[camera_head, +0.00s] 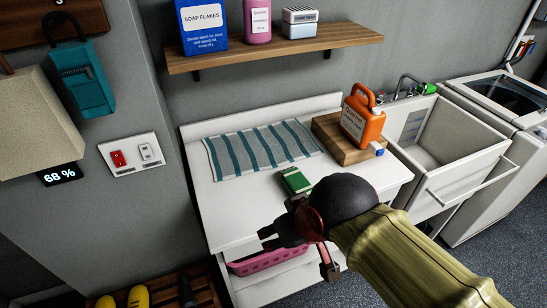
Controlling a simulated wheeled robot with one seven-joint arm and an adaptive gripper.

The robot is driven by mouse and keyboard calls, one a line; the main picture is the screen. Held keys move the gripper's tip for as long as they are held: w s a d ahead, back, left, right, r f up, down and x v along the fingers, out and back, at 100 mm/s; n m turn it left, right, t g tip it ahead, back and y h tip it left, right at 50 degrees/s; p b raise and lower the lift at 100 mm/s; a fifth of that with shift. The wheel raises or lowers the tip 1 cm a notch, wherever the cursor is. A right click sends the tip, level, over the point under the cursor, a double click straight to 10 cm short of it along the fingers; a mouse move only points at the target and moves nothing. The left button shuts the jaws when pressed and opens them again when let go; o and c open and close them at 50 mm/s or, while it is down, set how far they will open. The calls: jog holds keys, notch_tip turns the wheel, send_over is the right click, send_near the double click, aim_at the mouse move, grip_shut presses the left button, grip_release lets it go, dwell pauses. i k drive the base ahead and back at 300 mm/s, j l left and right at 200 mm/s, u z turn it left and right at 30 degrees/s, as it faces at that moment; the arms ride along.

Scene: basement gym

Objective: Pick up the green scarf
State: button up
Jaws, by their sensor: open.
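A small green item with pale markings, which looks like the folded green scarf (296,181), lies on the white table (235,215) in the head view. It is just in front of the striped towel. My gripper (290,237) is open, over the front part of the table and nearer to the camera than the green item. It appears apart from the item, with nothing visible between its fingers. My dark wrist and yellow sleeved arm cover the table's front right part.
A striped towel (262,148) lies behind, and an orange jug (362,118) stands on a wooden block (335,143) to the right. A shelf (275,50) with boxes hangs above. A pink basket (268,262) sits below the tabletop. A sink (450,150) is at right.

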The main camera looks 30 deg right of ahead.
aim_at(294, 181)
jog(key=k+j, duration=0.2)
jog(key=k, duration=0.25)
jog(key=k+j+z, duration=0.1)
jog(key=k, duration=0.35)
jog(key=i+j+z, duration=0.1)
jog(key=z, duration=1.55)
jog(key=i+j, duration=0.2)
jog(key=j, duration=0.25)
